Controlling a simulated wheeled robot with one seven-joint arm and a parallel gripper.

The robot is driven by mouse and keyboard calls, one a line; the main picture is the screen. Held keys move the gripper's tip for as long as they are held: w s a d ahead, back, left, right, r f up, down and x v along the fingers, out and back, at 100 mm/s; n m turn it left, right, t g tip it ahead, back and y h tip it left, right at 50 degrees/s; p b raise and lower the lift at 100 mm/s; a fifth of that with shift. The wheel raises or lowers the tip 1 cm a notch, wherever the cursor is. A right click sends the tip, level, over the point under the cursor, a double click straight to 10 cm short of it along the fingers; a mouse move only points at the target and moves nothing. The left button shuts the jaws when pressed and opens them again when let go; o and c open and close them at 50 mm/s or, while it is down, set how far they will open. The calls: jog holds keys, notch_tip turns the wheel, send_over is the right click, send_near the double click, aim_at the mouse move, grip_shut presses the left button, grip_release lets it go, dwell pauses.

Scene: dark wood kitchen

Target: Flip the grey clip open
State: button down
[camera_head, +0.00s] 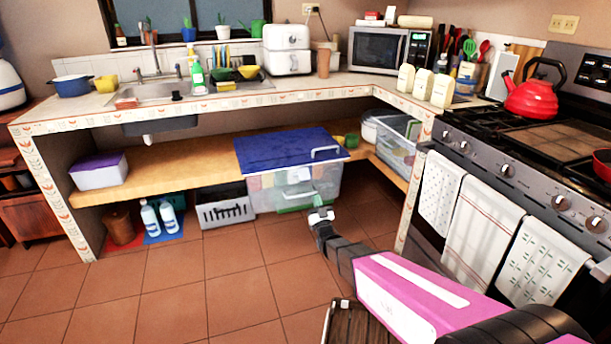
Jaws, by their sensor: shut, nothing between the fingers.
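A clear plastic storage box (270,190) with a blue lid (280,148) stands under the counter, in the middle of the camera_head view. A pale grey clip (327,152) shows at the lid's front right edge; whether it is latched is too small to tell. My gripper (321,214) is shut and empty. In the picture it is just below the clip, in front of the box's lower right part. I see no contact with the clip, and the depth gap is hard to judge. My pink arm reaches in from the lower right.
A wooden shelf (180,166) runs behind the box, with another clear bin (398,140) to the right. A grey crate (226,210) stands left of the box. The stove (480,195) with hanging towels bounds the right. The tiled floor (200,275) is open in front.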

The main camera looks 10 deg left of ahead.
jog(key=w+d+f+m+g+h, duration=0.15)
jog(key=d+g+h, duration=0.25)
jog(key=d, duration=0.4)
jog(key=w+d+f+m+g+h, duration=0.15)
jog(key=d+g+h, duration=0.25)
jog(key=d, duration=0.4)
jog(key=s+d+r+m+g+h, duration=0.15)
jog(key=s+d+g+h, duration=0.25)
jog(key=s+d+g, duration=0.85)
jog(key=w+a+r+n+g, duration=0.1)
jog(key=w+a+r+n, duration=0.2)
jog(key=w+a+r, duration=1.25)
jog(key=w+a+r+n, duration=0.1)
jog(key=a+r, duration=0.3)
jog(key=a, duration=0.3)
jog(key=w+a+r, duration=0.1)
jog(key=a+r, duration=0.3)
jog(key=a, duration=0.4)
jog(key=w+a+r+n, duration=0.1)
jog(key=w+a+r, duration=0.1)
jog(key=a+r, duration=0.35)
send_over(302, 176)
jog(key=w, duration=0.4)
jog(key=f, duration=1.3)
jog(key=shift+a+f, duration=0.25)
jog(key=shift+a, duration=0.15)
jog(key=shift+s+d+f, duration=0.2)
jog(key=shift+s+f, duration=0.1)
jog(key=shift+f, duration=0.1)
